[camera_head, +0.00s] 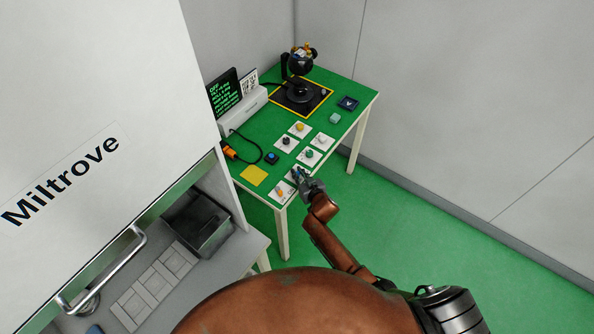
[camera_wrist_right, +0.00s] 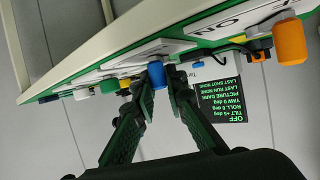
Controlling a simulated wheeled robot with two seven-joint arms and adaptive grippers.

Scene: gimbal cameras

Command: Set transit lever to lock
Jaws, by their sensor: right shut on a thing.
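My right gripper (camera_head: 298,174) reaches the near end of the green table. It is shut on a small blue knob, which shows between its two fingertips in the right wrist view (camera_wrist_right: 156,74). In the head view the gripper mostly hides this control and its card. I cannot read a label that tells whether it is the transit lever, nor its setting. An orange control (camera_head: 280,191) sits on the neighbouring white card; it looms large at the right in the right wrist view (camera_wrist_right: 290,42). My left gripper is out of view.
More carded knobs, including a teal one (camera_head: 309,154) and a yellow one (camera_head: 300,126), stand farther back on the table. A gimbal camera (camera_head: 300,62) stands at the far end. A screen (camera_head: 224,91) with green text stands at the left edge. A yellow pad (camera_head: 253,176) lies nearby.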

